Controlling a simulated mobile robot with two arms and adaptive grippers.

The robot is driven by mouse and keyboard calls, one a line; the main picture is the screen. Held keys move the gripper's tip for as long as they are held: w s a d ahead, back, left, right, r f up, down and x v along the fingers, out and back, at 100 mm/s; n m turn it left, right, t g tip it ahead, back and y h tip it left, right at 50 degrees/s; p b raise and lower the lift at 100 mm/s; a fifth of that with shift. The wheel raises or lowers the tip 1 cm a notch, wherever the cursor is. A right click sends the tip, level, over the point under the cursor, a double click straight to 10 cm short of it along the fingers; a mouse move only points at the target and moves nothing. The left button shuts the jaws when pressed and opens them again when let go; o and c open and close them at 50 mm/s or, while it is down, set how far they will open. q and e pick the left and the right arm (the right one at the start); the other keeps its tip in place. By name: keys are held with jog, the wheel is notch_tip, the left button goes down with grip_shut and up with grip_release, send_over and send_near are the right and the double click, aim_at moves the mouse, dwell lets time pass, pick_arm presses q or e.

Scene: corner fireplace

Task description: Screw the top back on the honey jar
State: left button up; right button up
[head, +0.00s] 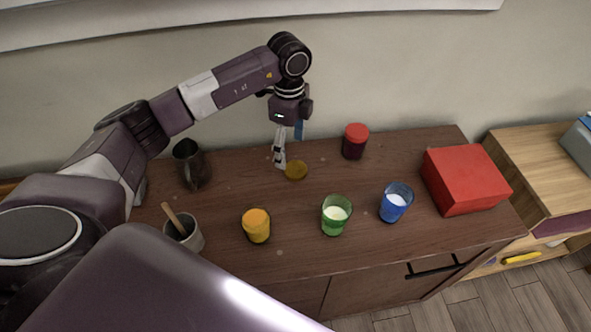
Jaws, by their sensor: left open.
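A small round gold-yellow lid (296,170) lies on the dark wooden cabinet top near the wall. A squat orange-yellow jar (257,226) stands nearer the front edge, to the lower left of the lid. It looks like the honey jar, but I cannot tell whether its top is open. My left gripper (284,151) points down just behind and left of the lid. It is open, with nothing seen between its fingers; whether a finger touches the lid is unclear. My right gripper is not in view.
A dark jar with a red lid (354,142) stands right of the gripper. A dark mug (190,164) and a grey cup with a wooden stick (184,234) stand left.

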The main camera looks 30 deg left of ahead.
aim_at(294, 169)
pick_arm(q)
jog(key=shift+f, duration=0.1)
jog(key=shift+f, duration=1.25)
jog(key=shift+d+f+p, duration=0.1)
jog(key=shift+p, duration=0.25)
jog(key=f, duration=0.1)
jog(key=f+p, duration=0.1)
jog(key=f, duration=0.2)
jog(key=shift+w+d+f+p, duration=0.25)
jog(key=shift+w+d+p, duration=0.05)
jog(key=shift+w+d, duration=0.05)
jog(key=shift+f, duration=0.3)
jog(key=c, duration=0.9)
